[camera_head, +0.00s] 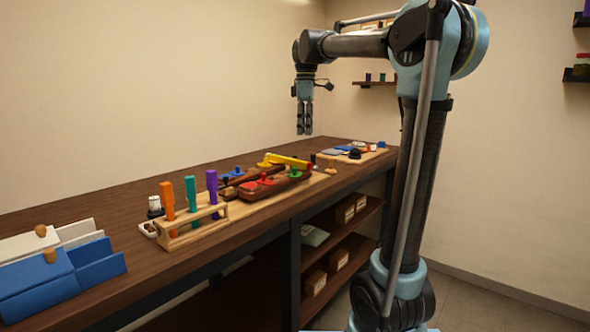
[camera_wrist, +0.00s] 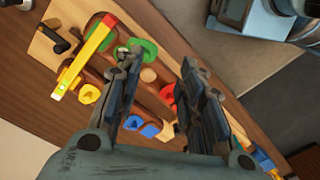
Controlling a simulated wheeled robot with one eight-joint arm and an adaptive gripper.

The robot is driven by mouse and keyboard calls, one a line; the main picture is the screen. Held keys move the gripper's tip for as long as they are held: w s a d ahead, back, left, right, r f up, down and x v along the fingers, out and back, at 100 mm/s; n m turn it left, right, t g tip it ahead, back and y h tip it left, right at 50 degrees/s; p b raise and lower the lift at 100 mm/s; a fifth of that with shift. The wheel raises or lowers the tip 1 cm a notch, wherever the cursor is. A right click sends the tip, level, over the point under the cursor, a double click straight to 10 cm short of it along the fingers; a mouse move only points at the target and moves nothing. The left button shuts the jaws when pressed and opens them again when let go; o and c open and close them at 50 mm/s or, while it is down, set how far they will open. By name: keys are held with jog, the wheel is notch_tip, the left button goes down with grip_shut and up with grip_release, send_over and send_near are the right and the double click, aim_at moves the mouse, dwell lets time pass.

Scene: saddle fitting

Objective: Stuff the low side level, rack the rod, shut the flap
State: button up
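My gripper (camera_head: 304,131) hangs fingers down above the bench, empty, with its fingers apart in the wrist view (camera_wrist: 161,60). Below it is a dark brown saddle form (camera_head: 258,190) on a pale wooden board, with red, green, blue and yellow knobbed pieces on it. A yellow bar with a red end (camera_head: 287,161) lies across it; it also shows in the wrist view (camera_wrist: 82,60). A wooden rack (camera_head: 182,240) at the left holds an orange rod (camera_head: 167,199), a teal rod (camera_head: 192,193) and a purple rod (camera_head: 212,189) upright. Whether the saddle sits level is unclear.
A blue box (camera_head: 38,290) and a white box (camera_head: 30,244) with wooden knobs stand at the near left. A black-and-white pot (camera_head: 155,206) is beside the rack. Another board with small items (camera_head: 352,153) lies at the far end. Shelves below hold small boxes (camera_head: 315,281).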

jog(key=w+a+r+n, duration=0.2)
jog(key=w+a, duration=0.1)
jog(key=a, duration=0.1)
jog(key=f, duration=1.7)
jog(key=shift+s+d+f, duration=0.15)
jog(key=shift+s, duration=0.25)
jog(key=shift+c, duration=0.5)
grip_shut()
